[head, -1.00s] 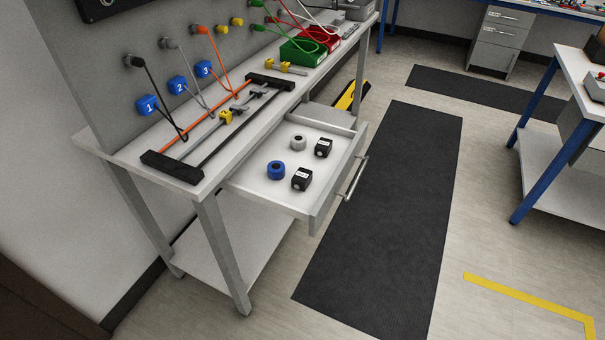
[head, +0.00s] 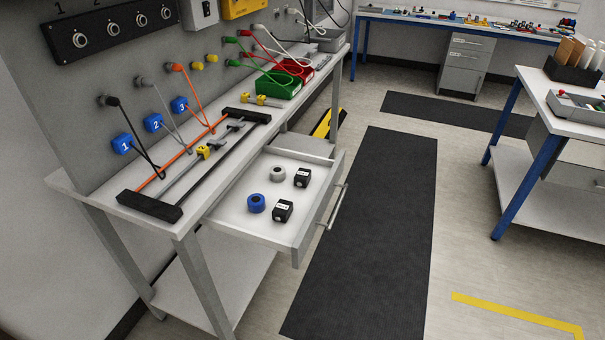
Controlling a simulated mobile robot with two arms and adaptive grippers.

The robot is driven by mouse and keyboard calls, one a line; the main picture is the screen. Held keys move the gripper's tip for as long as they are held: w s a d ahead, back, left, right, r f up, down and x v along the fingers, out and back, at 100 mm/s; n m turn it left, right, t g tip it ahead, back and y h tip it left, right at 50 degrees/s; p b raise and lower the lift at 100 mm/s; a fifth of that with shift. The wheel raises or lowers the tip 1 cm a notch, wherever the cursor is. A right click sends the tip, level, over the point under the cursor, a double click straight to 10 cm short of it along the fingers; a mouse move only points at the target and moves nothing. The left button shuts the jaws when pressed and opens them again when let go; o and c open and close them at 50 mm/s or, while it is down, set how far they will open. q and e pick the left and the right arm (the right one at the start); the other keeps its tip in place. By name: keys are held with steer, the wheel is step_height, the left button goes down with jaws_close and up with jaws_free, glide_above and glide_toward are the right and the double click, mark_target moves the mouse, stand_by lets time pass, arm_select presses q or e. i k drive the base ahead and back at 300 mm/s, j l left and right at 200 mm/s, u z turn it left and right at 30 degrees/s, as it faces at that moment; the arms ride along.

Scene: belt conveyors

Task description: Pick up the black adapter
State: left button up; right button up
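Two black box-shaped adapters with white labels lie in the open drawer (head: 228,224) of the workbench in the head view. The nearer black adapter (head: 283,211) is beside a blue ring-shaped part (head: 256,204). The farther black adapter (head: 302,178) is beside a grey-white ring-shaped part (head: 278,174). From the picture I cannot tell the two black adapters apart by their label text. Neither of my grippers is in view.
The workbench (head: 73,190) carries a black-ended rail frame (head: 150,206) and green (head: 277,85) and red bins. The drawer sticks out over the floor beside a dark mat (head: 375,220). A blue-legged table (head: 570,127) stands at right. The floor between is clear.

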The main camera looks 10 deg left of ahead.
mark_target(304, 176)
steer(key=i+l+z, duration=0.5)
steer(key=i+l, duration=0.45)
steer(key=i, duration=0.3)
steer(key=i+l, duration=0.2)
steer(key=i, duration=0.3)
steer(key=i+l, duration=0.2)
steer(key=i, duration=0.3)
steer(key=i+u, duration=0.45)
steer(key=i+l+u, duration=0.15)
steer(key=i+u, duration=0.35)
steer(key=i+l+u, duration=0.3)
steer(key=i+u, duration=0.15)
